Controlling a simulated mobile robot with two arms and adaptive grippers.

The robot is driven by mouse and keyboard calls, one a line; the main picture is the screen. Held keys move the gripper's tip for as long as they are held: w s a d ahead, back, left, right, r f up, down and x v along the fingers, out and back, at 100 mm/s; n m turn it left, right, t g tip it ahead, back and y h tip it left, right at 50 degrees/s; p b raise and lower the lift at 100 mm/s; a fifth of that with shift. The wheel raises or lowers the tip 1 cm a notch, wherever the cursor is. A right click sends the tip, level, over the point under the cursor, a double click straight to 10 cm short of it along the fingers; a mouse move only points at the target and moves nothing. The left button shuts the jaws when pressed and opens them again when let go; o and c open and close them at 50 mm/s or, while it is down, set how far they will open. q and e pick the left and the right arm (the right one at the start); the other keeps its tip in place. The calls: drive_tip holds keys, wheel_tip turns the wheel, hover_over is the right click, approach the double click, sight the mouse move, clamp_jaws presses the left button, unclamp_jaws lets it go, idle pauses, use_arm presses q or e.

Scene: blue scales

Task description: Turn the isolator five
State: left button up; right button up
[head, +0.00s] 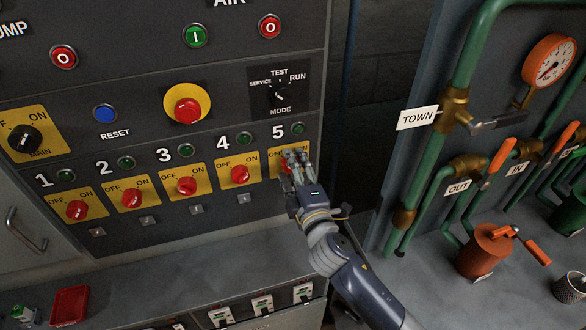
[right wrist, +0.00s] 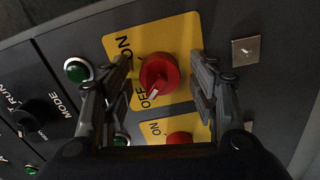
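Isolator five is a red rotary knob (head: 285,167) on a yellow ON/OFF plate under the number 5 in the head view, largely hidden by my right gripper (head: 298,158). In the right wrist view the red knob (right wrist: 158,74) sits between the two fingers, with its white mark beside the word OFF. The fingers stand apart on either side of it, with visible gaps, so the gripper looks open around the knob. My left gripper is not in view.
Isolator four (head: 240,174) sits close to the left, in a row of similar red knobs. The MODE selector (head: 279,94) is above. A grey ledge (head: 200,268) runs below the panel. Green pipes (head: 437,145) with orange-handled valves stand to the right.

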drive_tip(key=v, duration=1.2)
idle(0.4)
